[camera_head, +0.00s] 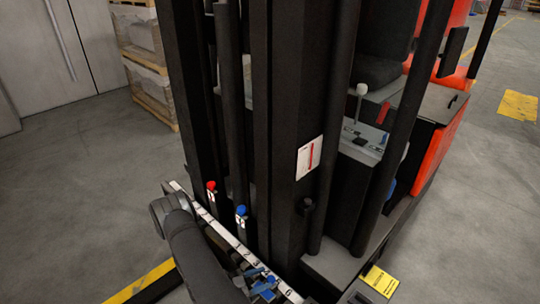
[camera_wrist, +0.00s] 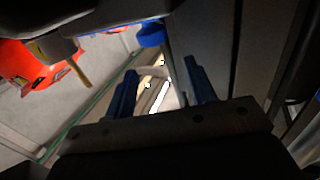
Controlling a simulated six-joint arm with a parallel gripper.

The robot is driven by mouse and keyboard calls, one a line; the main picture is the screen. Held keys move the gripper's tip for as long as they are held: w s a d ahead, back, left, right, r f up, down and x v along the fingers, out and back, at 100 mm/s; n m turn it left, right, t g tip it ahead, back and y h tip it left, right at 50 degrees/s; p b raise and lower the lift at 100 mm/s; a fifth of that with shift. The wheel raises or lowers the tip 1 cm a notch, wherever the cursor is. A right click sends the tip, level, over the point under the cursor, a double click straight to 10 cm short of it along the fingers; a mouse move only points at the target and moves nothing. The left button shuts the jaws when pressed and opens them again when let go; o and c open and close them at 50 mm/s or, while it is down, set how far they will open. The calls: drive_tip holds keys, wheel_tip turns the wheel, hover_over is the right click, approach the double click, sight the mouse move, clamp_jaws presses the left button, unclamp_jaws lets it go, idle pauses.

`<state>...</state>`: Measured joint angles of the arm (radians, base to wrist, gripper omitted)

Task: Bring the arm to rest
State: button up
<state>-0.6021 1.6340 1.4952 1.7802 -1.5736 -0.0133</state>
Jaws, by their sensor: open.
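My arm (camera_head: 190,248) is dark grey and bent at the lower middle of the head view, in front of the white numbered strip. My gripper (camera_wrist: 160,82) shows in the wrist view with two blue fingers apart and nothing visible between them. Blue parts (camera_head: 262,284) at the bottom of the head view, by the strip's near end, look like its fingers. The arm hides part of the strip.
A white numbered strip (camera_head: 233,243) runs along the black mast (camera_head: 285,120). A red-capped item (camera_head: 211,187) and a blue-capped item (camera_head: 241,212) stand beside it. Pallets of boxes (camera_head: 147,65) stand at the back left. Grey floor (camera_head: 80,190) lies clear at left.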

drive_tip(key=s+a+n+t+y, duration=0.1)
drive_tip(key=s+a+t, duration=0.1)
drive_tip(key=a, duration=0.9)
drive_tip(key=shift+s+f+n+y, duration=0.3)
drive_tip(key=shift+s+f+n, duration=0.05)
drive_tip(key=shift+f+n, duration=0.1)
drive_tip(key=shift+a, duration=0.1)
idle(1.1)
drive_tip(key=shift+m+g+h, duration=0.8)
drive_tip(key=shift+m+g, duration=0.1)
drive_tip(key=shift+m, duration=0.05)
drive_tip(key=x, duration=0.4)
drive_tip(key=s+x, duration=0.1)
drive_tip(key=x, duration=0.3)
drive_tip(key=r+x, duration=0.1)
drive_tip(key=x, duration=0.4)
drive_tip(key=shift+s+d, duration=0.35)
drive_tip(key=shift+d, duration=0.05)
